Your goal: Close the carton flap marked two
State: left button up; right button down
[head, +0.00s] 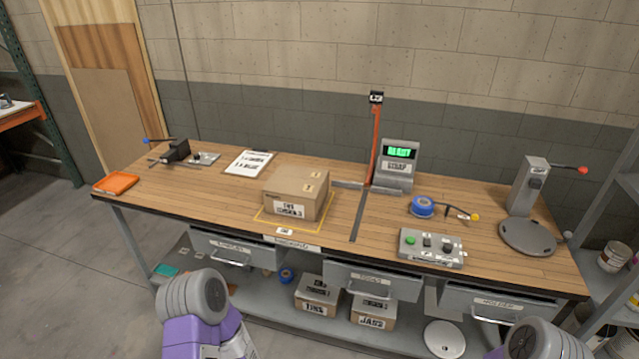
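A brown cardboard carton (287,188) sits on the wooden workbench (185,203), inside a yellow outline (262,222) near the front edge. Its top looks flat, with no flap seen standing up. Two small pale marks show on the right part of the top; they are too small to read, so I cannot tell which flap is marked two. A white printed label (289,209) is on its front face. Parts of my two arms show at the bottom edge, below and in front of the bench. Neither gripper is in view.
An upright orange post (375,143) and a grey unit with a green display (398,163) stand right of the carton. A clipboard (249,163) lies behind left. A button box (431,247) and blue tape roll (422,207) are farther right.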

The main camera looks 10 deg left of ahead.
aim_at(289, 186)
jog(key=u, duration=0.65)
jog(key=i, duration=0.6)
jog(key=u, duration=0.9)
jog(key=i, duration=0.8)
jog(key=z, duration=0.3)
